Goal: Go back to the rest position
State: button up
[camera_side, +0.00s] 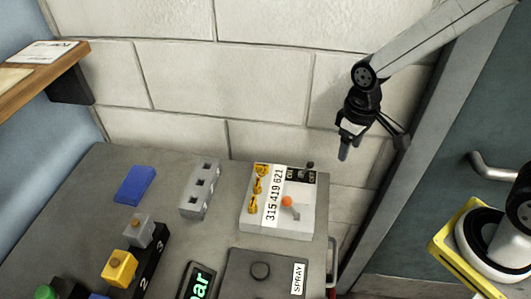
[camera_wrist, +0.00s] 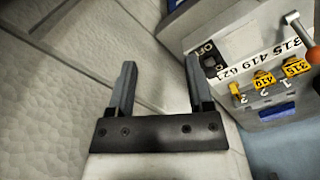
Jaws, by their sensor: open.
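My gripper (camera_side: 372,147) hangs in the air at the right, in front of the pale block wall and to the right of the grey work table (camera_side: 110,185). In the wrist view my gripper (camera_wrist: 160,75) shows its two dark fingers spread apart with nothing between them. It is open and empty. The control box (camera_side: 301,224), with yellow tags, a number strip and an orange-tipped lever, stands on the table to the left of my gripper. The box also shows at the right of the wrist view (camera_wrist: 230,50), apart from the fingers.
A blue block (camera_side: 135,184) and a grey socketed block (camera_side: 199,190) lie on the table. A numbered black rack (camera_side: 150,262), a display (camera_side: 198,282) and a SPRAY panel (camera_side: 240,285) are at the front. A door handle (camera_side: 492,168) is at right; a wooden shelf (camera_side: 40,75) is at upper left.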

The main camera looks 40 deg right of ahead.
jog(key=shift+s+d+m+t, duration=0.6)
jog(key=shift+s+d, duration=0.25)
jog(key=shift+d, duration=0.15)
jog(key=shift+s+d+m+t, duration=0.5)
jog(key=shift+s+d+t, duration=0.1)
jog(key=shift+s+d, duration=0.3)
jog(key=shift+w, duration=0.1)
